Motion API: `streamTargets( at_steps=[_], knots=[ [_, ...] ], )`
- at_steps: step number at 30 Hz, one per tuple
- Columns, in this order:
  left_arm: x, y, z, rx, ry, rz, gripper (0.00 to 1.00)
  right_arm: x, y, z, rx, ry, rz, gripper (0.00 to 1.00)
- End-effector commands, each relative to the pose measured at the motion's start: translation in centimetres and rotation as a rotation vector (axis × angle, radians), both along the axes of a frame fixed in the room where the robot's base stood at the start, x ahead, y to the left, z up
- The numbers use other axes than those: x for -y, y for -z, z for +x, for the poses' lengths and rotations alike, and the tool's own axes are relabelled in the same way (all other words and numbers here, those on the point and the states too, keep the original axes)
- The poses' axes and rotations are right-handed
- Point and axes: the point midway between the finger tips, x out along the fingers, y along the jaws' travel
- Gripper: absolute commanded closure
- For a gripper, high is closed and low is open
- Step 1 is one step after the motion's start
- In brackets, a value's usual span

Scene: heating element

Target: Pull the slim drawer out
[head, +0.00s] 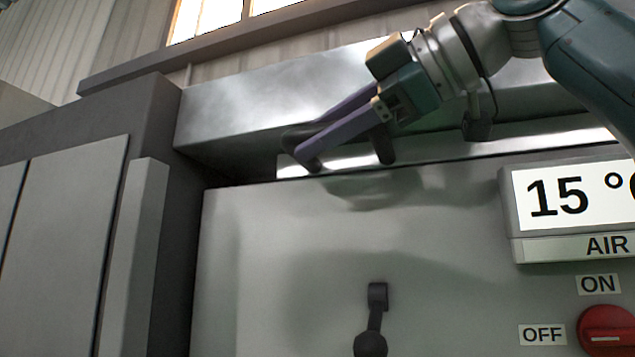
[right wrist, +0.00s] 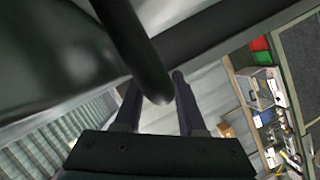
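The slim drawer appears as a narrow shiny metal strip (head: 345,161) above the large grey front panel. A dark rounded handle (head: 384,152) stands out from it, partly hidden by my fingers. My right gripper (head: 299,150) reaches in from the upper right, its two purple fingers apart at the handle. In the right wrist view, the dark handle bar (right wrist: 132,45) ends in front of the gap between the fingers (right wrist: 157,100). I cannot tell whether they touch it. My left gripper is not in view.
The grey panel (head: 270,260) carries a dark lever (head: 376,310), a 15 ° display (head: 570,200) and a red knob (head: 606,330). A metal ledge (head: 270,95) overhangs the strip. Grey cabinets (head: 75,230) stand at left. Shelves with items (right wrist: 265,105) show in the right wrist view.

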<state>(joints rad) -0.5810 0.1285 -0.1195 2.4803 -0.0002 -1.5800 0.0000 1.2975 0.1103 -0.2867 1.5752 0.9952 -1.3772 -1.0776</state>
Motion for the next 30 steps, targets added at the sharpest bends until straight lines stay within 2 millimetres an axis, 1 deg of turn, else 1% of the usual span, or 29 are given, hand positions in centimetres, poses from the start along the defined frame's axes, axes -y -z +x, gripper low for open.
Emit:
streamTargets(
  at_steps=[5,15,30],
  knots=[
    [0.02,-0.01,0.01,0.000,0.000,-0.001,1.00,0.01,0.00,0.01,-0.001,0.000,0.001,0.62],
    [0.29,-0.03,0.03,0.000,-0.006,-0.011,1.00,0.00,0.02,0.01,-0.001,0.001,0.000,1.00],
    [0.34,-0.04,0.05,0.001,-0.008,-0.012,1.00,-0.03,0.04,0.01,-0.002,0.001,-0.001,1.00]
  ],
)
